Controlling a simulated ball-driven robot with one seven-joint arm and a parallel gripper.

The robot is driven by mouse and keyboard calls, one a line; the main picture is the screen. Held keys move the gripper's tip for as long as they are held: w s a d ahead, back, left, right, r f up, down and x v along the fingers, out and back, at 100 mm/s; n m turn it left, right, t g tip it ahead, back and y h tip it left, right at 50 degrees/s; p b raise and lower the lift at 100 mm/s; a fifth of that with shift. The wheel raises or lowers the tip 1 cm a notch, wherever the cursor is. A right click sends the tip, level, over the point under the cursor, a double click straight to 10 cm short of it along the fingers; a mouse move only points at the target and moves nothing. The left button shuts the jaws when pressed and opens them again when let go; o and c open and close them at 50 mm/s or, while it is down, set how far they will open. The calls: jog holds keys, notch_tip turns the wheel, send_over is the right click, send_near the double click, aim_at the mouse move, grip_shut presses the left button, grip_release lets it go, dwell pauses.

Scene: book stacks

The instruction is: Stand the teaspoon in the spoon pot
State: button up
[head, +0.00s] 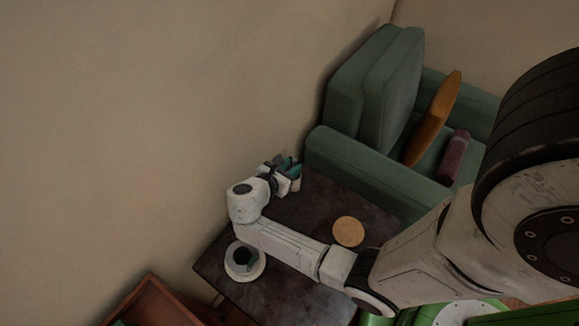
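My gripper (288,178) is over the far left part of the dark side table (300,205), by the green sofa arm. It is small and dim here, and I cannot tell whether its fingers are open or shut. Teal and pale shapes (293,168) show right at the gripper; I cannot tell whether they are part of it or a separate thing. I cannot make out the teaspoon or a clear spoon pot. A white round dish with a dark-topped cup (245,258) stands on the near left of the table, beside my forearm.
A round cork mat (348,231) lies on the table, right of my arm. A green sofa (350,160) with an orange cushion (433,120) and a maroon roll (454,157) borders the table's far side. A wooden box-like piece (150,302) stands at lower left, near the wall.

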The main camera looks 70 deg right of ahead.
jog(key=shift+o, duration=0.9)
jog(key=v, duration=1)
jog(key=shift+a, duration=0.35)
jog(key=shift+r, duration=0.15)
